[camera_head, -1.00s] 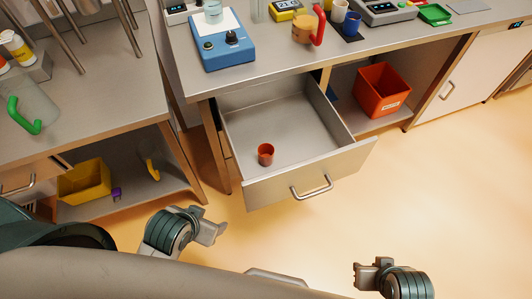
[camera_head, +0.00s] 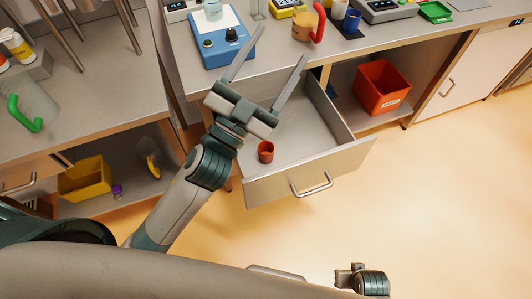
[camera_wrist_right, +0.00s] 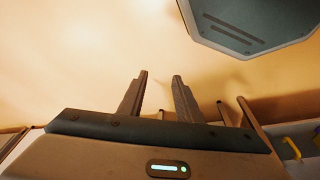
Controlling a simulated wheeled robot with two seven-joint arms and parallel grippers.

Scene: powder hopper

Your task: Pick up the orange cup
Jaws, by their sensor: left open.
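The small orange-red cup (camera_head: 266,153) stands upright in the open drawer (camera_head: 300,180), near its front left corner. My left gripper (camera_head: 281,44) is open and empty, above the drawer with its fingers pointing toward the counter. The cup shows just below the gripper's body in the picture, apart from the fingers. My right gripper (camera_head: 350,276) is low at the bottom right, away from the drawer. In the right wrist view its two fingers (camera_wrist_right: 160,77) stand apart with nothing between them.
The counter (camera_head: 390,32) above holds a blue device (camera_head: 218,42), a jug with a red handle (camera_head: 305,27), a blue cup (camera_head: 351,22) and a scale. An orange bin (camera_head: 382,88) sits on the shelf right of the drawer. The floor in front is clear.

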